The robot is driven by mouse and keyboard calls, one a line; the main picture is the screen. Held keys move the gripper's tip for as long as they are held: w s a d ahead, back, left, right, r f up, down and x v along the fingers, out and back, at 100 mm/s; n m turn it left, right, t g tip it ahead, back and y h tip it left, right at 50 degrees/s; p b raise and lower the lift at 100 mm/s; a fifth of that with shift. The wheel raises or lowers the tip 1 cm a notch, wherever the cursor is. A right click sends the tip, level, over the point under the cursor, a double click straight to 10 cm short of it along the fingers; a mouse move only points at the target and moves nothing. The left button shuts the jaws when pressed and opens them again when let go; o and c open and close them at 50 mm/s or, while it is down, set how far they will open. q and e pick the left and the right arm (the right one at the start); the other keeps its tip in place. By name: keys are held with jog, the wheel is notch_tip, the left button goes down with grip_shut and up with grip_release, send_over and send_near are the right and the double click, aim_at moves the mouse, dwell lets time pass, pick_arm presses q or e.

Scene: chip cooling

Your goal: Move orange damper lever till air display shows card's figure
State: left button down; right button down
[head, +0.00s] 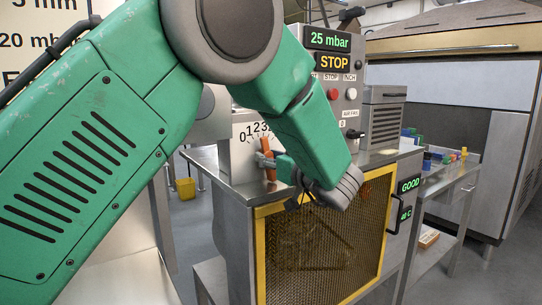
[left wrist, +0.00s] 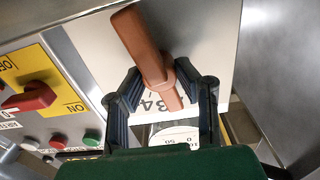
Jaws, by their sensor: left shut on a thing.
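The orange damper lever (head: 268,159) stands on a white plate with a number scale (head: 250,132) on top of the steel machine. My left gripper (head: 271,161) is shut on the lever. In the left wrist view, the fingers (left wrist: 165,88) close around the orange lever (left wrist: 140,38) from both sides, and part of the scale shows behind them. The air display (head: 330,40) reads 25 mbar in green. The card (head: 30,35) at the upper left shows "20 mb", with the rest behind my left arm. My right gripper is out of view.
A yellow-framed mesh door (head: 325,240) is below the lever. In the left wrist view, a red switch (left wrist: 28,98) sits on a yellow plate. A side table (head: 450,180) holds small coloured blocks.

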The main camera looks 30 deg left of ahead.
pick_arm(q)
jog(key=shift+f+n, duration=0.15)
jog(key=shift+n, duration=0.15)
jog(key=c, duration=1.4)
grip_release()
jog(key=shift+c, duration=0.2)
jog(key=shift+o, duration=1.2)
jog(key=shift+w+a+f, duration=0.1)
jog(key=shift+w+a, duration=0.15)
jog(key=shift+s+d, duration=0.2)
jog(key=shift+s, duration=0.05)
jog(key=v, duration=1.1)
jog(key=shift+d, duration=0.25)
jog(key=shift+w+f, duration=0.1)
jog(key=shift+f, duration=0.05)
